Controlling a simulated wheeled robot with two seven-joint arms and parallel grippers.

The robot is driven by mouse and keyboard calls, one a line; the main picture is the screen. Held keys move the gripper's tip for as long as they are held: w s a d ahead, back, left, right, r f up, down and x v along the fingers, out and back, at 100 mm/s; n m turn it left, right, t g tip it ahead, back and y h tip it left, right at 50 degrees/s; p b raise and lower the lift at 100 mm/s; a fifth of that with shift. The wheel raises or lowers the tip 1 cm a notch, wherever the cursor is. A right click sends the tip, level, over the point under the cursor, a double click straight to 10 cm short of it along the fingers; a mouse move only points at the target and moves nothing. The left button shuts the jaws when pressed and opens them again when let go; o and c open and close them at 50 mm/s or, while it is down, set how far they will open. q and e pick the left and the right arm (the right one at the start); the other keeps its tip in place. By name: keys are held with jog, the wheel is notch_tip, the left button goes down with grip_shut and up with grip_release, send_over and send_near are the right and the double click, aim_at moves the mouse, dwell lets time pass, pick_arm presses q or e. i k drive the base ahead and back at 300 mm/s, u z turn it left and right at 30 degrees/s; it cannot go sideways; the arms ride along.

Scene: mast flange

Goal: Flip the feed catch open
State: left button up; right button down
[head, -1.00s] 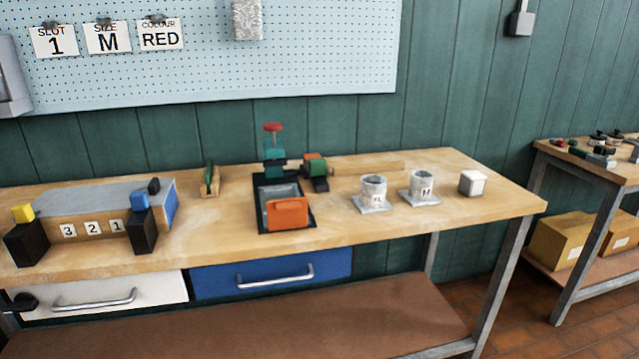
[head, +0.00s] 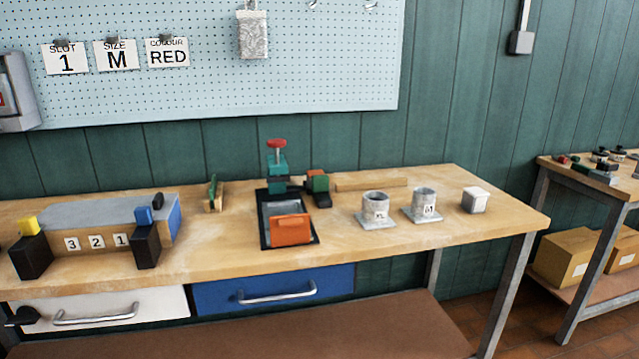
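No part is labelled as the feed catch, and I cannot tell for sure which one it is. A press-like fixture stands mid-bench: a black-edged tray (head: 264,226) with an orange block (head: 290,229) at its front and a teal post (head: 277,166) with a red knob (head: 276,143) behind. A green and orange part (head: 317,183) on a dark base stands right of the post. At left is a grey-topped wooden feeder box (head: 100,211) marked 3, 2, 1. Neither gripper is in view.
A small green part (head: 213,191) sits on a wooden holder. Two grey cups (head: 375,206) (head: 424,201) and a white box (head: 475,200) stand on the bench's right. White (head: 100,305) and blue (head: 270,289) drawers are shut. Cards read SLOT 1, SIZE M, COLOUR RED.

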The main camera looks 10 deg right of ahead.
aim_at(320, 182)
jog(key=k, duration=0.45)
jog(key=z, duration=1.8)
jog(key=i, duration=1.35)
jog(key=u, duration=2.45)
